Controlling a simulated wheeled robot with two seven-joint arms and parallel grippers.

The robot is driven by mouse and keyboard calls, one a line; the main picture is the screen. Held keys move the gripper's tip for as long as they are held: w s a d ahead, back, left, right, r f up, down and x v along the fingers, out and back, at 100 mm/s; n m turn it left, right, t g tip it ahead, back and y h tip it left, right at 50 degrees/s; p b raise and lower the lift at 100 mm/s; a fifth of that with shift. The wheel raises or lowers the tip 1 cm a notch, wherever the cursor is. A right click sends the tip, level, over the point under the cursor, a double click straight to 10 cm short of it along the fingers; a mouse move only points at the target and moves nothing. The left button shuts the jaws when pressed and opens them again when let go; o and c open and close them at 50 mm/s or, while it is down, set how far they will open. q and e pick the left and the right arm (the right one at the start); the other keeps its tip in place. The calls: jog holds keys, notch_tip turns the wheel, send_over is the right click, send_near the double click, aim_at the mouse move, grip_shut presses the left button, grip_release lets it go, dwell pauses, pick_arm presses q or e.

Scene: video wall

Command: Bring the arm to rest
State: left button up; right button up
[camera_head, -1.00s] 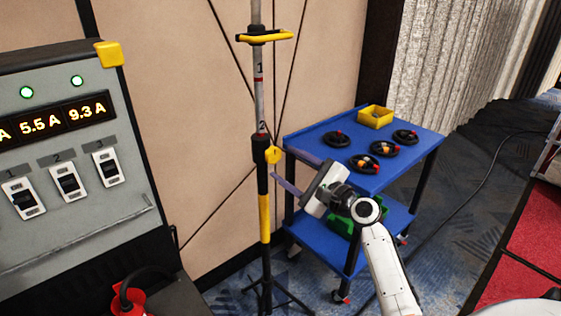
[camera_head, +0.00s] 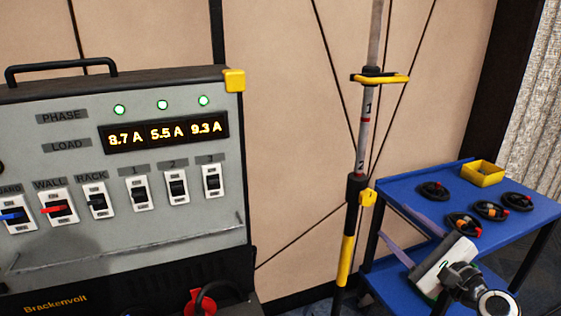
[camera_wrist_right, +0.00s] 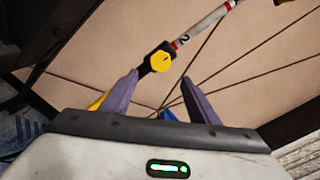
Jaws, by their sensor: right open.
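My right gripper (camera_head: 391,219) is open, with two purple fingers spread apart and nothing held. In the head view it is at the lower right, in front of the blue cart and just right of the stand pole. The wrist view also shows the open fingers (camera_wrist_right: 160,77), with the yellow knob (camera_wrist_right: 161,62) of the pole appearing beyond and between their tips. How far the fingers are from the knob I cannot tell. The white right forearm runs out of the picture at the lower right. My left gripper is not in view.
The upright stand pole (camera_head: 346,262) is close to the gripper. The blue cart (camera_head: 535,212) carries black cable coils (camera_head: 490,210) and a yellow bin (camera_head: 482,174). A grey power panel (camera_head: 60,90) with switches fills the left. A red item (camera_head: 197,303) is below it.

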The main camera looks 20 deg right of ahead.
jog(key=s+a+f+n+g, duration=0.3)
jog(key=s+a+f+n, duration=0.3)
jog(key=f, duration=0.5)
jog(key=s+a+f+n+g, duration=0.3)
jog(key=a+f+n, duration=0.45)
jog(key=f, duration=0.35)
jog(key=s+a+f+n+g, duration=0.1)
jog(key=s+a+f+n, duration=0.4)
jog(key=s+n, duration=0.2)
jog(key=s+a+f+n+g, duration=0.2)
jog(key=s+a+f+n, duration=0.2)
jog(key=s+a+n, duration=0.2)
jog(key=shift+s+a+f+n+y, duration=0.15)
jog(key=shift+s+f+n+y, duration=0.25)
jog(key=shift+s+n, duration=0.6)
